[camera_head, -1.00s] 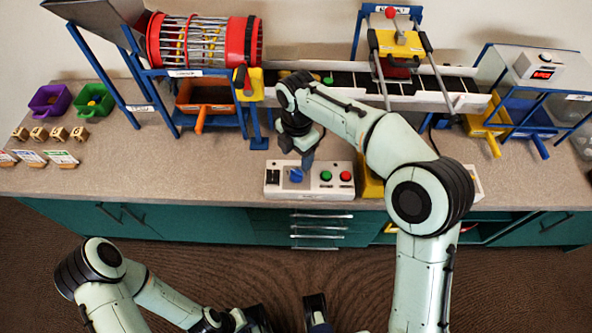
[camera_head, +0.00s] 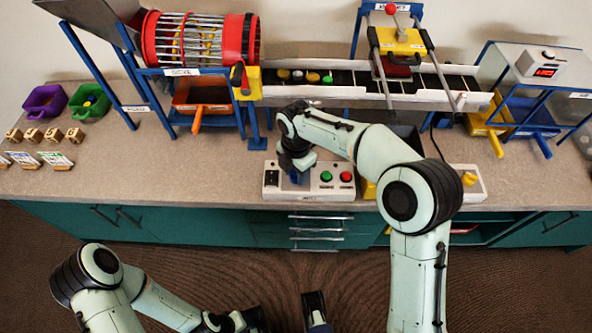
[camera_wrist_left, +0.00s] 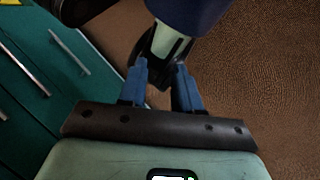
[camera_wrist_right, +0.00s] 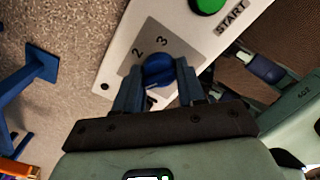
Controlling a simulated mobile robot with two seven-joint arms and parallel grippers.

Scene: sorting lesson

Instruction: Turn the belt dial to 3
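The blue belt dial (camera_wrist_right: 158,71) sits on a grey plate on the white control box (camera_head: 312,193). The right wrist view shows the numerals 2 and 3 beside it; its pointer direction is not clear. My right gripper (camera_wrist_right: 160,75) is down at the dial, with one finger on each side of it. Its fingers look apart, and I cannot tell whether they touch the dial. In the head view the right gripper (camera_head: 294,176) covers most of the dial. My left gripper (camera_wrist_left: 160,78) is open and empty, low over the floor in front of the cabinet.
A green button (camera_head: 326,176) and a red button (camera_head: 346,177) sit right of the dial on the box. The conveyor belt (camera_head: 343,78) behind carries several small pieces. An orange bin (camera_head: 200,94) stands back left.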

